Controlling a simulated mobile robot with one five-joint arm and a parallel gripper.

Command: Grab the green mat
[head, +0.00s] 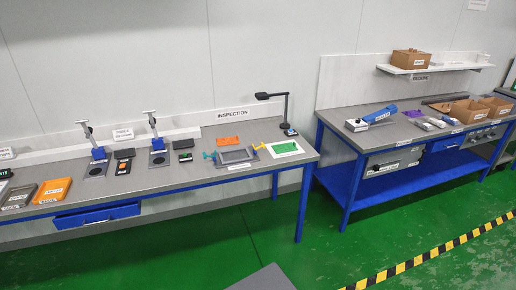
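A small flat green piece (284,147), which looks like the green mat, lies on a white sheet (297,154) at the right end of the inspection bench (190,178). It appears flat, and nothing covers it. My gripper is not in view, so its state and its distance from the green piece do not show.
Left of the green piece are a grey tray (234,155) with teal and yellow parts at its ends and an orange piece (228,141). A black lamp (286,108) stands behind. A packing bench (420,130) stands at right, past a gap. Green floor (340,258) in front is open.

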